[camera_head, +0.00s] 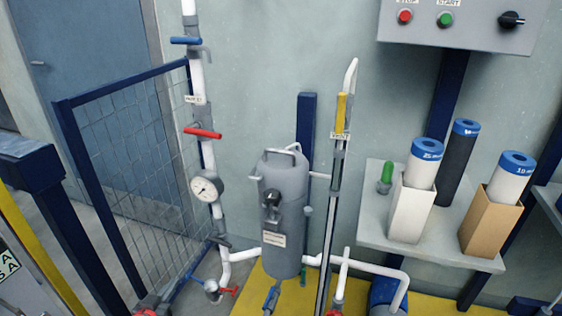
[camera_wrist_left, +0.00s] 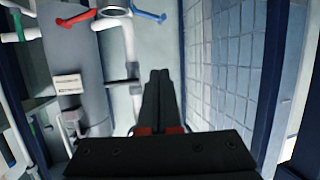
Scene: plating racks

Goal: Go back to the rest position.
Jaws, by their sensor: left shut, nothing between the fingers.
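My left gripper (camera_wrist_left: 159,76) shows in the left wrist view as two dark fingers side by side, with red parts at their base. The fingers are shut with nothing between them. Beyond them are a white pipe (camera_wrist_left: 129,50) and a blue wire-mesh panel on the right. I cannot make out either gripper clearly in the head view. My right gripper is not in view.
A grey tank (camera_head: 283,240) stands mid-view beside a white pipe with a pressure gauge (camera_head: 206,188) and red handle (camera_head: 203,133). A mesh fence (camera_head: 126,165) is left. A shelf (camera_head: 440,250) at right holds cartridges in boxes. A control panel (camera_head: 465,30) hangs above.

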